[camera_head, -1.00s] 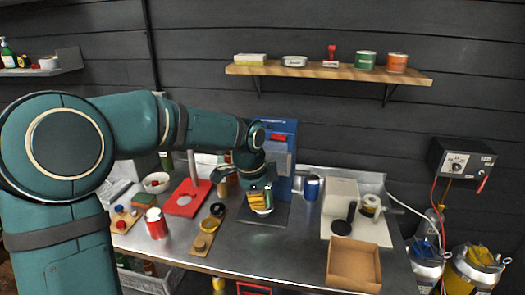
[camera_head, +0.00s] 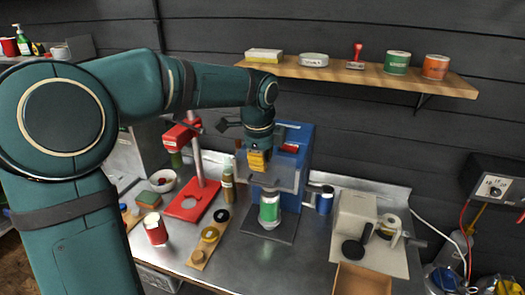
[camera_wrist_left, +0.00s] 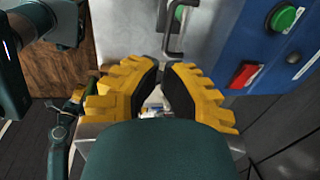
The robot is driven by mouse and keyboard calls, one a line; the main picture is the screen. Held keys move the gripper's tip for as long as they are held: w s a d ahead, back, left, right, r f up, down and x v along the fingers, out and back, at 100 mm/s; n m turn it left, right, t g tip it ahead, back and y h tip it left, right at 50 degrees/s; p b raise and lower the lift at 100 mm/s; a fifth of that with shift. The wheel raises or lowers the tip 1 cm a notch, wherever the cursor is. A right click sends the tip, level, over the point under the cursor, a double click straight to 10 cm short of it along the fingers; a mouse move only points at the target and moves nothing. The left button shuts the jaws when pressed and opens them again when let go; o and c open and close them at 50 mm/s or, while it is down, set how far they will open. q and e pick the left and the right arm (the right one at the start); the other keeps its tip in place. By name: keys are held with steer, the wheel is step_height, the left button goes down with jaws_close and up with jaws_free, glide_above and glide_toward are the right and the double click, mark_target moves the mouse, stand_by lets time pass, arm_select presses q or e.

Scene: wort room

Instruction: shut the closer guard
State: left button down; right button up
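The closer (camera_head: 302,150) is a blue machine at the back middle of the bench. It also fills the right of the left wrist view (camera_wrist_left: 262,50), with a green button and a red switch. Its guard looks like a pale, see-through panel (camera_head: 290,178), raised above a green-labelled can (camera_head: 269,209) on the base. In the wrist view a grey bar handle (camera_wrist_left: 173,45) stands just past my fingertips. My left gripper (camera_head: 258,162) is in front of the panel's upper part. Its yellow fingers (camera_wrist_left: 162,72) are close together with a narrow gap; contact with the handle is unclear.
A red press (camera_head: 192,205) stands to the left, with a bottle (camera_head: 227,185) and a wooden strip of round parts (camera_head: 198,256) between. A blue can (camera_head: 325,201), a white board (camera_head: 388,255) and a cardboard box (camera_head: 360,281) are to the right. A wooden shelf (camera_head: 440,85) hangs above.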

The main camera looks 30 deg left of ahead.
arm_select(q)
step_height(320, 180, down, 8)
steer(key=w, duration=0.1)
steer(key=shift+w+a+f, duration=0.2)
steer(key=shift+w, duration=0.15)
arm_select(e)
steer(key=shift+w+f, duration=0.1)
steer(key=shift+f, duration=0.05)
arm_select(q)
step_height(320, 180, down, 12)
steer(key=b, duration=0.6)
steer(key=shift+b, duration=0.4)
arm_select(e)
step_height(320, 180, down, 7)
steer(key=shift+a+f, duration=0.15)
steer(key=shift+f, duration=0.05)
arm_select(q)
steer(key=shift+s+d+r, duration=0.1)
steer(key=shift+r, duration=0.05)
arm_select(e)
steer(key=shift+r, duration=0.1)
